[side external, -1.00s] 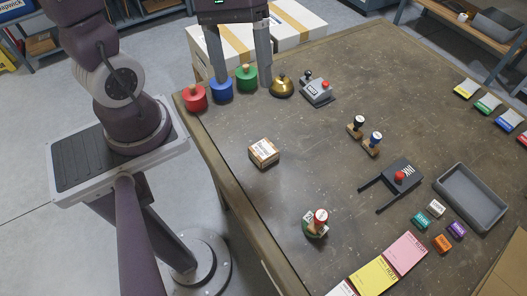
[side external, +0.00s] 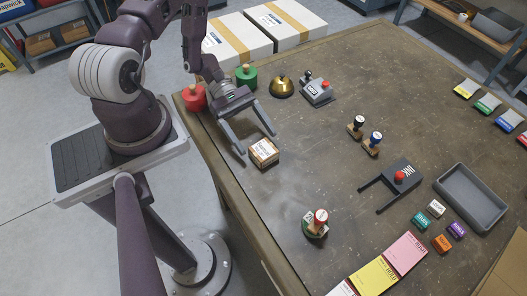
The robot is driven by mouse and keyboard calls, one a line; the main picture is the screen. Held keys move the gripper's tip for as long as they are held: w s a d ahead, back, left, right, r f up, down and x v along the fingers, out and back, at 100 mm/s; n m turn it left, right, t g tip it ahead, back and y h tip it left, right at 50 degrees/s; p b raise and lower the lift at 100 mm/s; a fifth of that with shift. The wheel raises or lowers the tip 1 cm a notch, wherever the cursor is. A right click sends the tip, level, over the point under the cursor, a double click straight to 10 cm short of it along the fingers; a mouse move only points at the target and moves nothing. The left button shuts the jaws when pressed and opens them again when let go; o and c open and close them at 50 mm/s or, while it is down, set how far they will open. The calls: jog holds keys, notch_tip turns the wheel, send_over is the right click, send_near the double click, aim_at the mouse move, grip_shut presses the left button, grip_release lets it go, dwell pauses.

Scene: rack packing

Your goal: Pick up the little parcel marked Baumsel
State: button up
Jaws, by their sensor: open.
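A small brown box parcel (side external: 264,153) with a white label on top sits on the table near its left edge. The print on the label is too small to read. My gripper (side external: 258,143) is open, its two grey fingers spread and pointing down towards the parcel from behind it. One fingertip is close to the parcel's left side and the other is near its back right. I cannot tell whether either touches it. Nothing is between the fingers except possibly the parcel's back edge.
A red weight (side external: 194,98) and a green weight (side external: 246,77) stand behind my gripper, with a brass bell (side external: 282,87) and a grey device (side external: 317,91) to the right. Table (side external: 310,160) right of the parcel is clear.

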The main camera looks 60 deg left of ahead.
aim_at(261, 147)
jog(key=x, duration=0.4)
jog(key=shift+d, duration=0.4)
jog(key=c, duration=1.5)
